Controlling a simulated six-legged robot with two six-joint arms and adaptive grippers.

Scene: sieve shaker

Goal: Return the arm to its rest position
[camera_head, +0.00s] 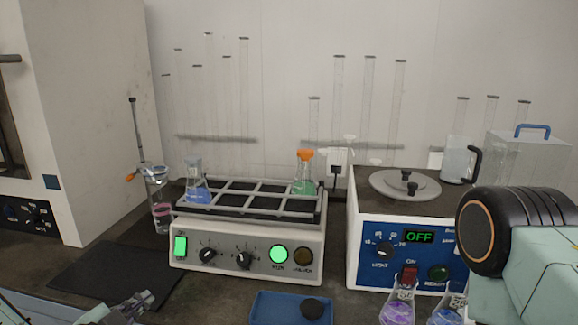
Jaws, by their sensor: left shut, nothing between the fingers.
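My left gripper (143,298) is low at the left, in front of the dark mat and left of the blue tray. It is shut and empty, apart from the things on the bench. Its arm comes in from the bottom left edge. A part of my right arm fills the lower right corner, and the right gripper is not in view. The shaker (245,244) stands at the middle, with a green-lit switch and a green-lit button. Its rack holds a flask with blue liquid (196,195) and an orange-capped flask with green liquid (304,185).
A blue tray (262,310) holds a black round piece (312,308). Two flasks with purple (398,312) and blue (447,316) liquid stand at the front right. A blue-panelled device (372,260) reads OFF. A dark mat (110,272) lies bare at the left. A glass cylinder (158,205) stands behind it.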

